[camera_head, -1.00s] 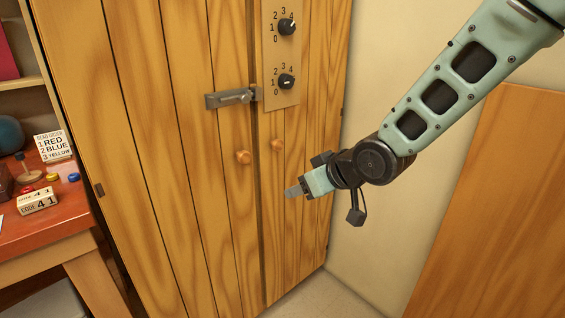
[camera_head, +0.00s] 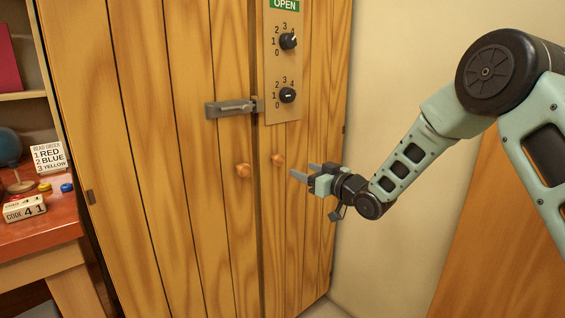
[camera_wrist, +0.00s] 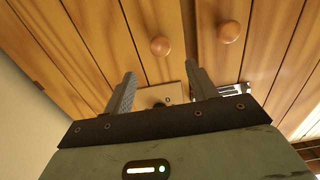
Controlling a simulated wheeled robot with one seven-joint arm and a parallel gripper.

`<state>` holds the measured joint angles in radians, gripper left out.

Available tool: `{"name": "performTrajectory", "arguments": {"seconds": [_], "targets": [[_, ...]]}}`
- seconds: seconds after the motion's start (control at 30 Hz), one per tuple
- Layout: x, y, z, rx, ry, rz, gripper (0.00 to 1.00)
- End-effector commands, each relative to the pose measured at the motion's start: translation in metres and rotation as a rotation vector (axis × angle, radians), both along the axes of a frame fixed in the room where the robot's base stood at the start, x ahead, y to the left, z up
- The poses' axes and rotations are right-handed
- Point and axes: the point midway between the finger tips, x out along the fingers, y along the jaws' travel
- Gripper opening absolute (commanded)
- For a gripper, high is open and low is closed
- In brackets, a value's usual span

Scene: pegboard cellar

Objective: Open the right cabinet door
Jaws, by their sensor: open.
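The right cabinet door (camera_head: 298,220) is shut, level with the left door (camera_head: 190,200). Its round wooden knob (camera_head: 278,160) sits near the seam, opposite the left door's knob (camera_head: 243,170). My gripper (camera_head: 303,170) is open and empty, just right of the right door's knob and apart from it. In the wrist view the right door's knob (camera_wrist: 160,46) shows beyond and between the open fingers, and the left door's knob (camera_wrist: 228,32) is to its right. A metal latch (camera_head: 232,107) sits at the seam above the knobs; whether its bolt is drawn back is unclear.
A panel (camera_head: 283,70) on the right door carries two dials and a green OPEN sign (camera_head: 284,5). A red desk (camera_head: 40,228) with small items stands left. A pale wall (camera_head: 400,60) and a wooden board (camera_head: 490,220) are at right.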

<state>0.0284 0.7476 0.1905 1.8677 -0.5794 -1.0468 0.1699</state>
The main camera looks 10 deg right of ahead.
Motion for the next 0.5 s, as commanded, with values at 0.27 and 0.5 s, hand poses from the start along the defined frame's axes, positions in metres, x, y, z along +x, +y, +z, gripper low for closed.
{"name": "performTrajectory", "arguments": {"seconds": [0.27, 0.5], "targets": [[0.048, 0.035, 0.000, 0.001, -0.001, 0.002, 0.57], [0.077, 0.054, 0.000, -0.001, 0.001, 0.001, 0.57]]}}
